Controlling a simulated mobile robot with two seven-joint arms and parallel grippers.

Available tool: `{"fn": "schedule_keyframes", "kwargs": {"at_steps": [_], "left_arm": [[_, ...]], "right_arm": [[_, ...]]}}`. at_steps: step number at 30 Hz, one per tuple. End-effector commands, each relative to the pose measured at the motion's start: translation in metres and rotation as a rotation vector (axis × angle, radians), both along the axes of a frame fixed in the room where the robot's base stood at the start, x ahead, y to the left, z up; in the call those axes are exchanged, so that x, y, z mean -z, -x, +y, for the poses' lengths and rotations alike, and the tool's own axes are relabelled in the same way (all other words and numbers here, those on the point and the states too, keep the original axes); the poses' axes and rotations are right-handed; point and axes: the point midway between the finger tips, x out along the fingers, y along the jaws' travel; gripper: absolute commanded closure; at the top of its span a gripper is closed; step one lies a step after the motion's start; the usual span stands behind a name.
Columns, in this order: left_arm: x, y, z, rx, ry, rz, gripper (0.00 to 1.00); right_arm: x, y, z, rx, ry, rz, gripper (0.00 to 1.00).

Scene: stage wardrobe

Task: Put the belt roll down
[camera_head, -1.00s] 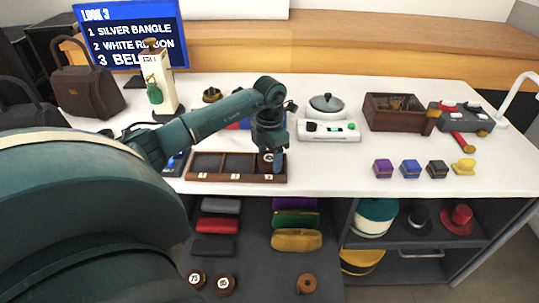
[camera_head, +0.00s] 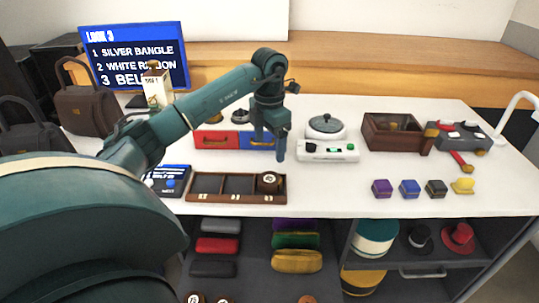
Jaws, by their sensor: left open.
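The belt roll (camera_head: 269,182), a dark brown roll with a round pale number tag, sits in the right compartment of the brown wooden tray (camera_head: 237,202). The tray's left and middle compartments look empty. My left gripper (camera_head: 280,152) is open and empty, above and slightly behind the roll and apart from it. My right gripper is not in view.
A white scale (camera_head: 328,151) stands right of the gripper, with a red and blue drawer box (camera_head: 217,140) behind the tray. Small coloured boxes (camera_head: 409,188) stand to the right. More rolls (camera_head: 195,298) lie low at the bottom edge.

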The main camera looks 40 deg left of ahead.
Motion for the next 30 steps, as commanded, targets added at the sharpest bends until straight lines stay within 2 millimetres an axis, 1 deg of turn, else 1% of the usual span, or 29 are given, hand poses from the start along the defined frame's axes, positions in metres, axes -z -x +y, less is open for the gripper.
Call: {"fn": "schedule_keyframes", "kwargs": {"at_steps": [3, 8, 10, 11, 14, 15, 17, 18, 20, 21, 22, 23, 24, 26, 27, 28, 29, 30], "left_arm": [[-0.007, 0.0, 0.0, 0.0, -0.001, 0.001, 0.22], [-0.006, 0.0, -0.001, 0.002, 0.003, 0.002, 0.22], [0.001, 0.0, -0.012, 0.021, 0.033, -0.003, 0.22], [0.006, 0.0, -0.02, 0.036, 0.058, -0.005, 0.22], [0.034, 0.001, -0.072, 0.108, 0.222, -0.023, 0.22], [0.047, 0.005, -0.104, 0.139, 0.326, -0.034, 0.22], [0.063, 0.016, -0.158, 0.172, 0.519, -0.047, 0.22], [0.069, 0.026, -0.197, 0.175, 0.672, -0.054, 0.22], [0.068, 0.046, -0.255, 0.14, 0.929, -0.056, 0.22], [0.061, 0.059, -0.287, 0.085, 1.103, -0.054, 0.22], [0.053, 0.067, -0.307, 0.028, 1.23, -0.049, 0.22], [0.044, 0.073, -0.323, -0.041, 1.353, -0.041, 0.22], [0.031, 0.08, -0.338, -0.156, 1.507, -0.028, 0.22], [0.015, 0.085, -0.349, -0.368, 1.714, 0.004, 0.22], [0.007, 0.085, -0.349, -0.535, 1.832, 0.032, 0.22], [0.005, 0.085, -0.346, -0.673, 1.907, 0.056, 0.22], [0.006, 0.084, -0.341, -0.819, 1.969, 0.083, 0.22], [0.01, 0.083, -0.332, -1.026, 2.035, 0.125, 0.22]], "right_arm": [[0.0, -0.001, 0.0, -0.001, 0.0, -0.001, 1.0], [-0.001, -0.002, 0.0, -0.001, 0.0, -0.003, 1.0], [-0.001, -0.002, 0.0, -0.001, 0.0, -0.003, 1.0], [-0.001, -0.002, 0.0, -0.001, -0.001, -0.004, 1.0], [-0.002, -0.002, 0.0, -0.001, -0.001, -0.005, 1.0], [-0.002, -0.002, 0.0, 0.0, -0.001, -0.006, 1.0], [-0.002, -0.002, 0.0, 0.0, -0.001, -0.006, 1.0], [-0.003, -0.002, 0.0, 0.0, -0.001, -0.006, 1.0], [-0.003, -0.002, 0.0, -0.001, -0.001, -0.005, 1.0], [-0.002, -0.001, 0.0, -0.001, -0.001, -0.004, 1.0], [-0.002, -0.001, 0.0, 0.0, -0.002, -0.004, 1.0], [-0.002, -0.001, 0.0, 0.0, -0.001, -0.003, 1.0], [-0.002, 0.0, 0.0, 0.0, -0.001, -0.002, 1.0], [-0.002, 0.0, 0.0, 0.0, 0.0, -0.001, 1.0], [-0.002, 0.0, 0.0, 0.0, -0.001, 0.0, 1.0], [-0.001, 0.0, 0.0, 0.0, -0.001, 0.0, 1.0], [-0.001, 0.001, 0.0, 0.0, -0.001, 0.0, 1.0], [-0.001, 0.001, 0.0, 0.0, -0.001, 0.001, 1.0]]}}
